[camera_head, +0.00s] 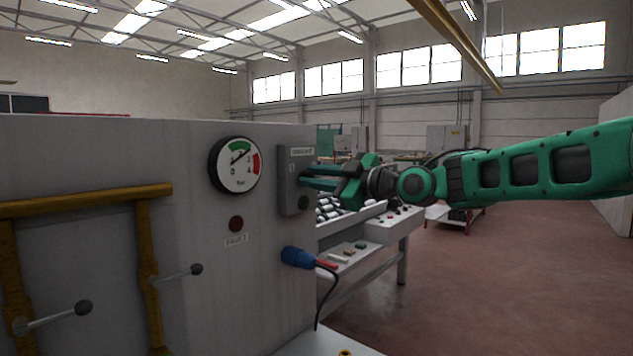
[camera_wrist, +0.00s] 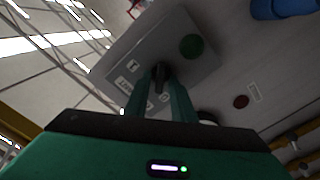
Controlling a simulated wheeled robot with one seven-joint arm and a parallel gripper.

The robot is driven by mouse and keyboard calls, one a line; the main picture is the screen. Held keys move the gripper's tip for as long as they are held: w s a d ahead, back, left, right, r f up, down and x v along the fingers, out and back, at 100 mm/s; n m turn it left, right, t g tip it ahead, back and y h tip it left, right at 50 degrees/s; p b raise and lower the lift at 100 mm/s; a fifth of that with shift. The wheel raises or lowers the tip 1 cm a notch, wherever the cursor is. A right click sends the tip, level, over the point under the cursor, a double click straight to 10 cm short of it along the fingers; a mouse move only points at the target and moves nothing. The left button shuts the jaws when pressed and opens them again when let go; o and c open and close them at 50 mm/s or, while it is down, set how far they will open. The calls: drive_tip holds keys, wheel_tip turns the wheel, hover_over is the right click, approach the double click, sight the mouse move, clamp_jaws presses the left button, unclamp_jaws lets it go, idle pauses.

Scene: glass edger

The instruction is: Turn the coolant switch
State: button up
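The coolant switch is a dark knob (camera_wrist: 160,72) on a grey box (camera_head: 291,158) with a label at its top, fixed to the right end of the machine's grey front panel. My gripper (camera_head: 306,177) reaches in from the right, its green fingers pointing at the box face. In the wrist view my fingertips (camera_wrist: 160,84) are at the knob, one on each side, with a gap between the fingers. I cannot tell whether they press on it. In the head view the knob is hidden.
A green button (camera_head: 303,202) sits low on the same box. A pressure gauge (camera_head: 235,165), a red lamp (camera_head: 236,224) and a blue plug (camera_head: 296,257) with a cable are close by. A yellow frame (camera_head: 85,201) stands at the left. Floor at the right is free.

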clamp_jaws()
drive_tip(key=m, duration=0.4)
drive_tip(key=shift+w+d, duration=0.1)
drive_tip(key=m, duration=0.3)
drive_tip(key=shift+w+m, duration=0.1)
drive_tip(key=shift+m, duration=0.2)
drive_tip(key=shift+w+d+m, duration=0.1)
drive_tip(key=shift+d+m, duration=0.05)
drive_tip(key=shift+m, duration=1.9)
drive_tip(key=shift+w+d+m, duration=0.1)
drive_tip(key=shift+d+m, duration=0.05)
drive_tip(key=shift+m, duration=1.9)
